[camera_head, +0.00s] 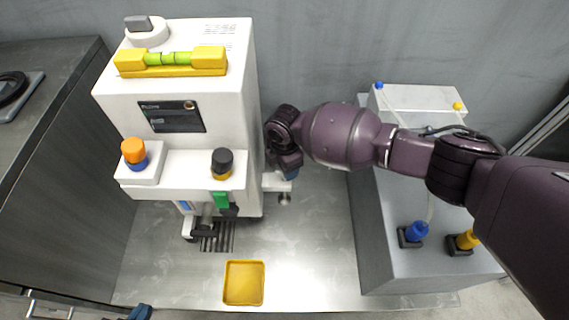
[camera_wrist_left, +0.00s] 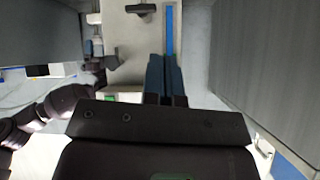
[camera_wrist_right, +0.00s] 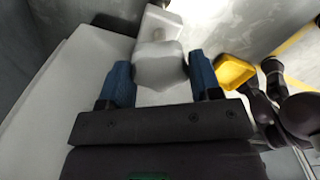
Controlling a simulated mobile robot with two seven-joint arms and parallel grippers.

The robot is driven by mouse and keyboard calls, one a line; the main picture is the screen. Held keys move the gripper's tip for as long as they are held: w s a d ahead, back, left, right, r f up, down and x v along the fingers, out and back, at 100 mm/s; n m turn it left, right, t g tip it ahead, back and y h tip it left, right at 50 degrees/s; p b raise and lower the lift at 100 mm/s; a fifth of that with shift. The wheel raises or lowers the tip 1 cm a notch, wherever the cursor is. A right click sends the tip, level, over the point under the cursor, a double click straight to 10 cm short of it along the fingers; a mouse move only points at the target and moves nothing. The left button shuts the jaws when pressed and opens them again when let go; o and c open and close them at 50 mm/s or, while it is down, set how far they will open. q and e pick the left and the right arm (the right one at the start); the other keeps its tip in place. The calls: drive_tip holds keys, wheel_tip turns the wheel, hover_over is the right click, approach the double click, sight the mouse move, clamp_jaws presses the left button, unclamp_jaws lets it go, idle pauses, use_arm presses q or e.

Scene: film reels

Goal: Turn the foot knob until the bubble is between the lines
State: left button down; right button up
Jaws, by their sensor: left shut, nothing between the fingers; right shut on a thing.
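The white machine (camera_head: 185,95) carries a yellow spirit level (camera_head: 130,67) with a green vial (camera_head: 168,59) on top. The vial has dark lines; the bubble's exact position is too small to tell. My right gripper (camera_head: 290,172) is low at the machine's right side, mostly hidden by its own arm. In the right wrist view its blue fingers (camera_wrist_right: 160,78) are on either side of a pale lobed foot knob (camera_wrist_right: 160,62) and shut on it. My left gripper (camera_head: 140,312) is at the bottom left of the head view. Its fingers (camera_wrist_left: 164,62) are together and empty.
A yellow tray (camera_head: 244,283) lies on the metal table (camera_head: 310,250) in front of the machine. A grey box (camera_head: 375,235) with blue and yellow knobs stands at the right. Orange and black knobs sit on the machine's front ledge. The table's front middle is otherwise clear.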

drive_tip(key=m+p, duration=0.1)
drive_tip(key=m, duration=0.2)
drive_tip(key=shift+r, duration=0.1)
drive_tip(key=shift+m+p, duration=0.3)
drive_tip(key=shift+m, duration=0.5)
drive_tip(key=shift+s+m+p, duration=0.1)
drive_tip(key=shift+m+p, duration=0.25)
drive_tip(key=shift+m, duration=0.85)
use_arm(q)
drive_tip(key=shift+s+a+f+n+g, duration=0.15)
drive_tip(key=shift+s+a+n, duration=0.1)
drive_tip(key=shift+s, duration=0.2)
drive_tip(key=shift+s+a+n+g, duration=0.15)
drive_tip(key=shift+s+n, duration=0.1)
drive_tip(key=shift+s, duration=0.15)
use_arm(e)
drive_tip(key=shift+f+m, duration=0.25)
drive_tip(key=shift+m, duration=0.15)
use_arm(q)
drive_tip(key=shift+w, duration=0.15)
use_arm(e)
drive_tip(key=o, duration=0.9)
use_arm(q)
drive_tip(key=shift+w+d+r, duration=0.1)
drive_tip(key=shift+w+r, duration=0.25)
use_arm(e)
drive_tip(key=shift+r, duration=0.1)
